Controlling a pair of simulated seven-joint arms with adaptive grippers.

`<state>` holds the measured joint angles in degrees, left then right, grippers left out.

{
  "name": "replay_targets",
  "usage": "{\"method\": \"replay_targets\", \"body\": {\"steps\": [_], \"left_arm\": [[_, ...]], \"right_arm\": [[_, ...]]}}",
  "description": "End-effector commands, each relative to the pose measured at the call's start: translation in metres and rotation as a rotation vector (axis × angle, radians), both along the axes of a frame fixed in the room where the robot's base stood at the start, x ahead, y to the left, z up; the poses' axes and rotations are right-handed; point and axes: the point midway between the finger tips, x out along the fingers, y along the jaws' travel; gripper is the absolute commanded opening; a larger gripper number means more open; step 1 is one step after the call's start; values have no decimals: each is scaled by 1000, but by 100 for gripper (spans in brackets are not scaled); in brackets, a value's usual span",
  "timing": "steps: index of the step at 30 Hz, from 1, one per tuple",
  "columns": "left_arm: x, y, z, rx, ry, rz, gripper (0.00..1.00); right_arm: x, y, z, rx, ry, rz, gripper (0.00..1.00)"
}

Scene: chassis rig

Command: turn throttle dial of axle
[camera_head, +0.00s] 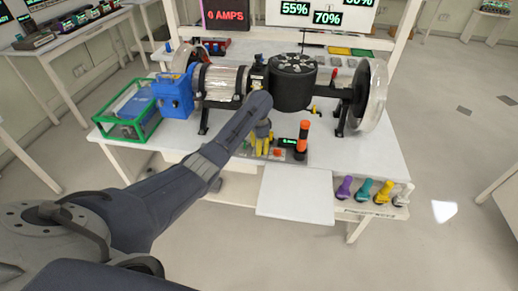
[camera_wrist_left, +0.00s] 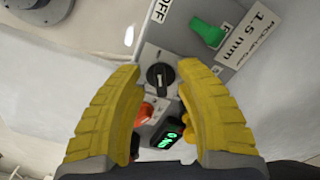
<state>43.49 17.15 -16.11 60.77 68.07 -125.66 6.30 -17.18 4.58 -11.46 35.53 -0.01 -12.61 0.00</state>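The axle rig with its black drum (camera_head: 292,85) stands on the white table. The throttle dial seems to be the black round knob with a light pointer (camera_wrist_left: 160,77) on a grey control panel (camera_wrist_left: 180,50) in the left wrist view. My left gripper (camera_wrist_left: 160,70) is open, with its yellow fingers on either side of the dial and a gap to both. In the head view the left gripper (camera_head: 262,144) is over the panel by the table's front, and the dial is hidden there. My right gripper is not in view.
Beside the dial are a red button (camera_wrist_left: 146,113), a lit green display (camera_wrist_left: 168,138) and a green switch (camera_wrist_left: 208,32). An orange-topped black post (camera_head: 303,138) stands right of the gripper. A green-framed tray (camera_head: 128,112) is at left, coloured handles (camera_head: 363,190) at right.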

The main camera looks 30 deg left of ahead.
Motion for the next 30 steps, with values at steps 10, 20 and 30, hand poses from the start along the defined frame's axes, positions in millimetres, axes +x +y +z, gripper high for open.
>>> {"method": "replay_targets", "body": {"steps": [10,20,30], "left_arm": [[0,0,-6,0,0,-1,34],[0,0,-5,0,0,0,11],[0,0,-5,0,0,0,0]], "right_arm": [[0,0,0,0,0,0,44],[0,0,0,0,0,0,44],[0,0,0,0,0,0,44]]}}
